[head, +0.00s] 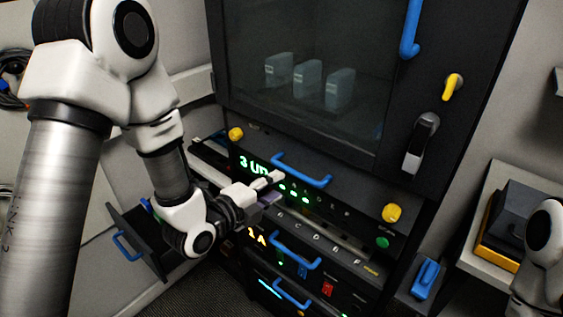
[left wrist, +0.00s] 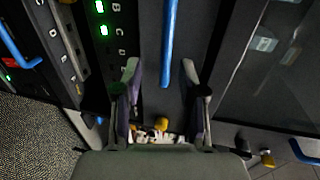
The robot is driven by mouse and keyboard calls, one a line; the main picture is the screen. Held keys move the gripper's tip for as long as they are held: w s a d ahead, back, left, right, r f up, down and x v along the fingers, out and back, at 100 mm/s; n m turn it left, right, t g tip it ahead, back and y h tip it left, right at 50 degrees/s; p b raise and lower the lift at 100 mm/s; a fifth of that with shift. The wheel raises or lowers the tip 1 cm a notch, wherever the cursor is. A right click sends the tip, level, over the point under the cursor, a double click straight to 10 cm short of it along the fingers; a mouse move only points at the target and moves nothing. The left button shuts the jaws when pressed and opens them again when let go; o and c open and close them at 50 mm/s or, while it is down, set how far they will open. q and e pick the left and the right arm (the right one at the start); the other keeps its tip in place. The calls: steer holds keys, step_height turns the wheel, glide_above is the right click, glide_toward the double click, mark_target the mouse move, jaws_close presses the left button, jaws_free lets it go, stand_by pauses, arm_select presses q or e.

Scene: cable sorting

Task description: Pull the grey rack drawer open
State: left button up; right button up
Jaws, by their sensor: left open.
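The rack stands in a dark cabinet, its dark grey fronts stacked below the glass door. The upper front, marked "3 U", has a blue bar handle (head: 302,170) and green lights. I cannot tell for sure which front is the grey drawer. My left gripper (head: 276,181) is open, just in front of the upper front, near the handle's left end. In the left wrist view, the blue handle (left wrist: 169,45) lies ahead of and between the two spread fingers of the left gripper (left wrist: 160,76), apart from them. Part of my right arm shows at lower right; its gripper is out of view.
Two lower fronts have blue handles, one (head: 294,252) above the other (head: 291,294). Yellow knobs (head: 392,212) flank the upper front. A black drawer with a blue handle (head: 125,245) stands open at left. A tall blue handle (head: 410,30) is on the glass door (head: 290,110).

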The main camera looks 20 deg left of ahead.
mark_target(294, 175)
arm_select(q)
steer(key=p+x, duration=0.1)
steer(key=x, duration=0.4)
steer(key=r+p+x, duration=0.1)
steer(key=x, duration=0.1)
steer(key=shift+w+d+f+p, duration=0.1)
steer(key=shift+w+d+p, duration=0.15)
steer(key=shift+p, duration=0.05)
steer(key=shift+w+d, duration=0.15)
steer(key=shift+d, duration=0.15)
arm_select(e)
steer(key=r, duration=0.2)
steer(key=shift+s+d+r, duration=0.1)
steer(key=shift+d+r, duration=0.2)
arm_select(q)
steer(key=shift+f, duration=0.1)
jaws_close()
